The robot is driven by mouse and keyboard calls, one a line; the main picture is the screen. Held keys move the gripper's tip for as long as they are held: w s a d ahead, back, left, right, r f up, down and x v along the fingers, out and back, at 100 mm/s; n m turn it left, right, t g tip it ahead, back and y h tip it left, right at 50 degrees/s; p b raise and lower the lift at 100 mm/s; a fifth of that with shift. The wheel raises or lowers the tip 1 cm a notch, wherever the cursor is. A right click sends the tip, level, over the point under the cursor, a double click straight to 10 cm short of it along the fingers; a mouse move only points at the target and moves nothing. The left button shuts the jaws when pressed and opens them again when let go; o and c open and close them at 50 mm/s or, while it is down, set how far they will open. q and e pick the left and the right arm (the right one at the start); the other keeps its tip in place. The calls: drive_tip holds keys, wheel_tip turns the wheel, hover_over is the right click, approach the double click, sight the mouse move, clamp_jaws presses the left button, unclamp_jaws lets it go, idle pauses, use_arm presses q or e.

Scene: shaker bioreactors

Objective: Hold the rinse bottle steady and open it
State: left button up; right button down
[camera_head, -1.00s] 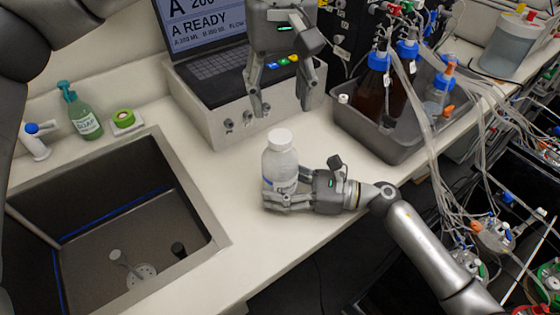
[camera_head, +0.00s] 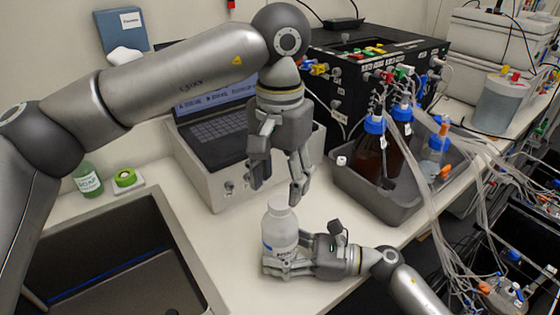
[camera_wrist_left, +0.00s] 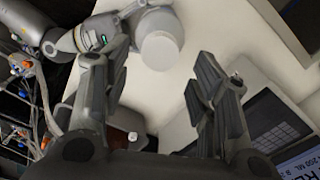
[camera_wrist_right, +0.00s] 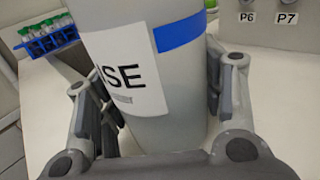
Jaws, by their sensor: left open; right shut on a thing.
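The white rinse bottle (camera_head: 283,236) is upright at the counter's front part, with a white cap (camera_head: 278,203) on its top. My right gripper (camera_head: 275,262) is shut around its lower body from the right. In the right wrist view the bottle (camera_wrist_right: 150,75) fills the space between the fingers, showing a blue band and part of a label. My left gripper (camera_head: 277,192) is open and points down just above the cap, fingers apart. In the left wrist view the cap (camera_wrist_left: 160,50) lies between and beyond the open fingers. I cannot tell the exact gap.
A sink (camera_head: 185,235) lies to the left. Behind the bottle is a pale box (camera_head: 215,180) with a laptop (camera_head: 215,125). A grey tray (camera_head: 375,200) with brown bottles and tubing stands to the right. A green soap bottle (camera_head: 88,180) is at the back left.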

sight(280, 201)
use_arm(q)
drive_tip(key=shift+f, duration=2.1)
drive_tip(key=shift+c, duration=0.2)
